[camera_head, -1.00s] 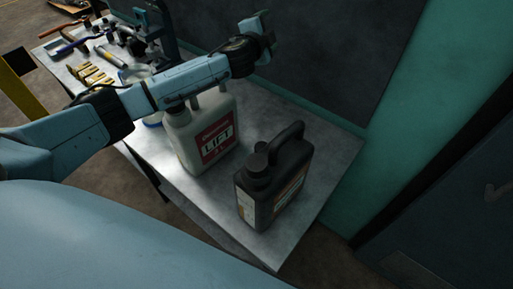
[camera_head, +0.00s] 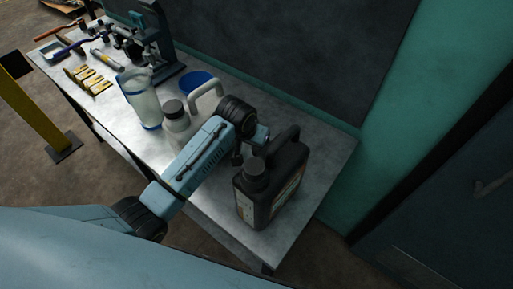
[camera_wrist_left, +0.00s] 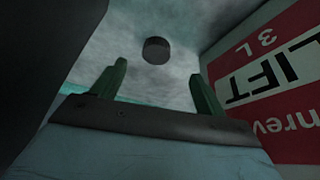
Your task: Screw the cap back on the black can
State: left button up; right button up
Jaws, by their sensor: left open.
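The black can (camera_head: 262,205) stands upright near the front end of the metal table. A dark cylindrical top (camera_head: 255,167) shows at its neck; I cannot tell whether this is bare neck or a cap. In the left wrist view a small dark round cap (camera_wrist_left: 156,51) shows against the grey table top, beyond my fingers. My left gripper (camera_wrist_left: 157,86) is open, its two green fingers apart with nothing between them. In the head view it is down beside the black can, mostly hidden by its own wrist. My right gripper is in neither view.
The white LIFT can (camera_head: 178,124) stands left of the black can, its red label (camera_wrist_left: 270,85) close on the right in the wrist view. A clear jug (camera_head: 140,95), blue round object (camera_head: 198,82) and tools stand farther along the table (camera_head: 318,165). A wall rises behind.

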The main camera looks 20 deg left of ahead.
pick_arm(q)
jog(key=shift+b+x, duration=0.3)
jog(key=shift+x, duration=0.9)
jog(key=shift+w, duration=0.1)
jog(key=shift+w+d+b+x, duration=0.15)
jog(key=shift+b+x, duration=0.2)
jog(key=shift+x, duration=0.9)
jog(key=shift+w+d+b+x, duration=0.15)
jog(key=shift+b+x, duration=0.2)
jog(key=shift+x, duration=0.95)
jog(key=shift+s+r, duration=0.1)
jog(key=c, duration=1)
